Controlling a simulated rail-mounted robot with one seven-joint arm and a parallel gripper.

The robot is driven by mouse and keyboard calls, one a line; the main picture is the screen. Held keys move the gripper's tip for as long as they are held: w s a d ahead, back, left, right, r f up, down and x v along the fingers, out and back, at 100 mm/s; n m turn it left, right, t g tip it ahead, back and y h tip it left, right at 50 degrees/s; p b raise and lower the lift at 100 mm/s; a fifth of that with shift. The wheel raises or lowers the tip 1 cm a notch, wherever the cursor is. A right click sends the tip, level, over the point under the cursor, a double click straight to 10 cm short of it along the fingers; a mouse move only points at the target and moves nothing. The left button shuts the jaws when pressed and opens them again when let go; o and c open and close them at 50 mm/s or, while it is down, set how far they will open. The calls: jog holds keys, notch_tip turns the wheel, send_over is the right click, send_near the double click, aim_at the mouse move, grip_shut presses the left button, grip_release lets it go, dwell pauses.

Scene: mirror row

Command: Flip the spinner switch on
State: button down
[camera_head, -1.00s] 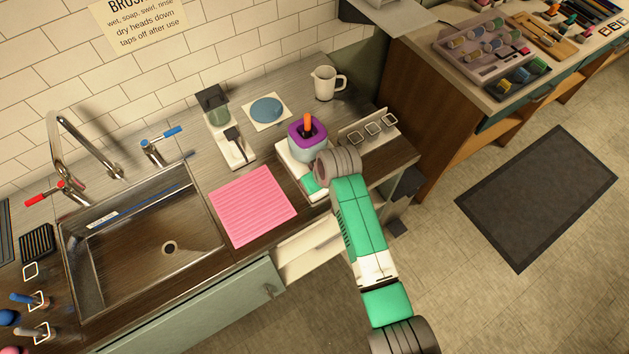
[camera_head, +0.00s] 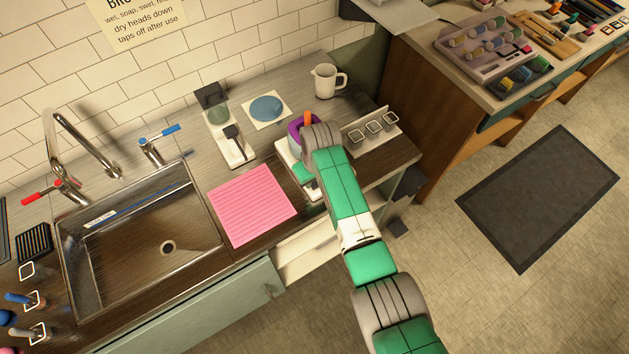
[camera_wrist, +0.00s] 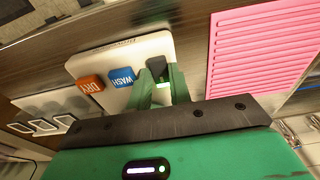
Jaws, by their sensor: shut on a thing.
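The wrist view shows the white base (camera_wrist: 98,62) with a blue WASH label (camera_wrist: 122,77), an orange DRY label (camera_wrist: 90,84) and the black spinner switch (camera_wrist: 156,66). A green glow shows by the switch. My gripper (camera_wrist: 160,76) has its green fingers on either side of the switch and is shut on it. The switch's exact tilt is unclear.
A pink ribbed mat (camera_head: 252,205) lies left of the spinner, beside the sink (camera_head: 130,260). A holder with square rings (camera_head: 373,130) stands close on the right. A white jug (camera_head: 326,82) and a blue disc (camera_head: 267,109) stand behind.

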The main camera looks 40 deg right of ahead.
jog(key=shift+w+d+f+g+b, duration=0.1)
jog(key=shift+w+f+g+b, duration=0.2)
jog(key=shift+g+b, duration=0.7)
jog(key=shift+r+y+b, duration=0.25)
jog(key=shift+y+b, duration=0.05)
jog(key=shift+b, duration=0.05)
jog(key=c, duration=1.6)
grip_release()
jog(key=shift+o, duration=0.2)
notch_tip(320, 180, up, 8)
jog(key=shift+w, duration=0.15)
